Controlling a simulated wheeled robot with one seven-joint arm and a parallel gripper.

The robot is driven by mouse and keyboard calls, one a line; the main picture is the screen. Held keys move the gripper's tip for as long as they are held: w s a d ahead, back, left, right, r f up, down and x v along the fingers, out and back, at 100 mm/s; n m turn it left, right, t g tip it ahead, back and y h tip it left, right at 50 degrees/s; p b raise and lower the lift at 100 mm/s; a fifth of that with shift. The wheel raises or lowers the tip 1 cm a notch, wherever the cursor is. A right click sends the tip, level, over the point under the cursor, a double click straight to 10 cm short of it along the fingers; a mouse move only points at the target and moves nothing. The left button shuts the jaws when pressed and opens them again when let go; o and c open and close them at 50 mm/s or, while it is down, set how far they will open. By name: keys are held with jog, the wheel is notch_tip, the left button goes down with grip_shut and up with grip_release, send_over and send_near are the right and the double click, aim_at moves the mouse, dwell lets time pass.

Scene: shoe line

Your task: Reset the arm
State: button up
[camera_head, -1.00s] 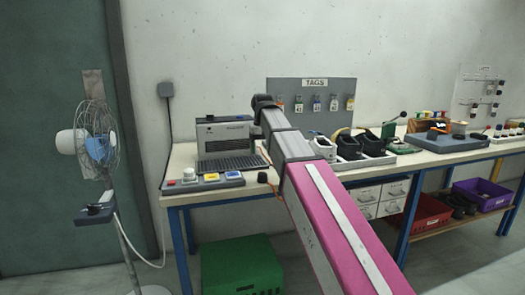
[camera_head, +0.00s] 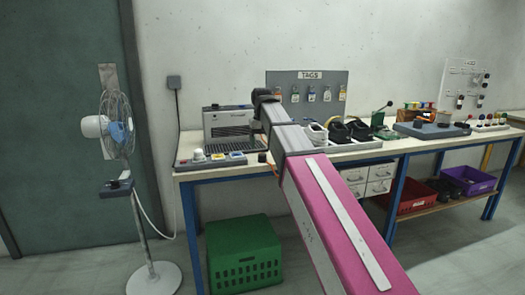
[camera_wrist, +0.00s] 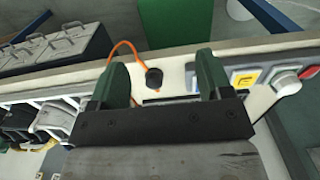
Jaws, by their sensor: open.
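My pink and grey arm reaches up from the lower right of the head view toward the workbench (camera_head: 425,146). Its end is in front of the grey machine (camera_head: 222,124) at the back of the bench. My gripper (camera_wrist: 160,80) shows in the wrist view with its two green fingers apart and nothing between them. Beyond the fingers lie the bench edge and a black knob-like piece (camera_wrist: 154,78) with an orange cord (camera_wrist: 122,48). I cannot tell how high the gripper is above the bench. The fingers are hidden in the head view.
A control strip (camera_head: 212,160) with buttons lies at the bench's left front. Shoes (camera_head: 350,131) stand in a tray right of my arm. A tag board (camera_head: 308,76) is behind. A green crate (camera_head: 243,262) sits below the bench, and a fan (camera_head: 118,130) stands left.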

jog(key=s+d+f, duration=0.2)
jog(key=d+f, duration=0.1)
jog(key=f, duration=0.4)
jog(key=s+d+f+m, duration=0.1)
jog(key=d+f, duration=0.2)
jog(key=f, duration=0.5)
jog(key=s+d+f, duration=0.2)
jog(key=d+f, duration=0.1)
jog(key=f, duration=0.4)
jog(key=s+d+f+m, duration=0.1)
jog(key=s+d+f, duration=0.4)
jog(key=f, duration=0.5)
jog(key=s+d+f+m, duration=0.1)
jog(key=s+d+f, duration=0.4)
jog(key=s+f, duration=0.3)
jog(key=shift+s+f, duration=0.25)
jog(key=shift+f, duration=0.6)
